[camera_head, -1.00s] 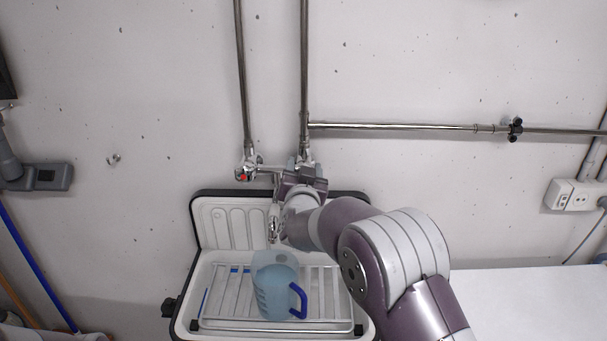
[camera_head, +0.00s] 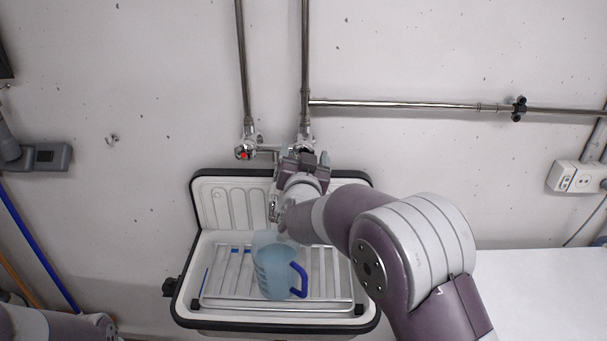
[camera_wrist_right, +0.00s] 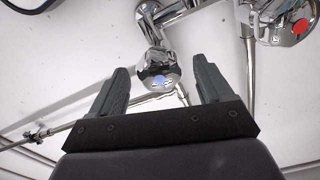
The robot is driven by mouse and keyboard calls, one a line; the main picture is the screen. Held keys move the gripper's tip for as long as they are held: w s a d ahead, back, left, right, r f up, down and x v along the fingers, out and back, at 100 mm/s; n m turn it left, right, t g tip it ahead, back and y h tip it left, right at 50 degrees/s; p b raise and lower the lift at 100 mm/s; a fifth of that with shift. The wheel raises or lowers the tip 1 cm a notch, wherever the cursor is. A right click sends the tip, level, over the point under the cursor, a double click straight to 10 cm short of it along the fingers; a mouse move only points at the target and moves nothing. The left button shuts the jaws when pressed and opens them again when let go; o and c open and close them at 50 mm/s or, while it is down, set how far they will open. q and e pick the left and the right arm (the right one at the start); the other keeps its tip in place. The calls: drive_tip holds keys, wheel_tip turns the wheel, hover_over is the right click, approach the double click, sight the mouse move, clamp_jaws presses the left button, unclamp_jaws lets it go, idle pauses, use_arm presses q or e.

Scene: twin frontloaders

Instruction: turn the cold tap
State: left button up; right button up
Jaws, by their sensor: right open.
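The cold tap (camera_wrist_right: 158,72) is a chrome knob with a blue mark, seen in the right wrist view between my two dark fingers. My right gripper (camera_wrist_right: 160,85) is open, its fingers on either side of the knob in the picture; I cannot tell whether they touch it. In the head view my right gripper (camera_head: 302,160) is at the wall below the right vertical pipe and hides the cold tap. The red-marked hot tap (camera_head: 244,152) is to its left; it also shows at the upper right of the wrist view (camera_wrist_right: 299,27). My left gripper is out of view.
A white sink (camera_head: 230,203) with a black rim is below the taps. A rack (camera_head: 215,290) spans it, and a blue jug (camera_head: 273,272) stands there under the spout. A horizontal pipe (camera_head: 400,104) runs right along the wall. A white counter (camera_head: 540,290) is at the right.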

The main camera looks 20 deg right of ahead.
sight(305, 148)
drive_tip(key=b+v, duration=0.1)
drive_tip(key=v, duration=0.8)
idle(1.0)
drive_tip(key=w+d+m+p, duration=0.1)
drive_tip(key=w+p, duration=0.1)
drive_tip(key=w, duration=0.1)
drive_tip(key=w+d+m+p, duration=0.1)
drive_tip(key=w+m+p, duration=0.1)
drive_tip(key=w, duration=0.2)
drive_tip(key=w+d+m+p, duration=0.1)
drive_tip(key=w+p, duration=0.1)
drive_tip(key=w, duration=0.2)
drive_tip(key=shift+d+r+m, duration=0.2)
drive_tip(key=shift+m, duration=0.2)
drive_tip(key=shift+w+d+f, duration=0.1)
drive_tip(key=shift+w+d, duration=0.05)
drive_tip(key=shift+w, duration=0.4)
drive_tip(key=c, duration=1)
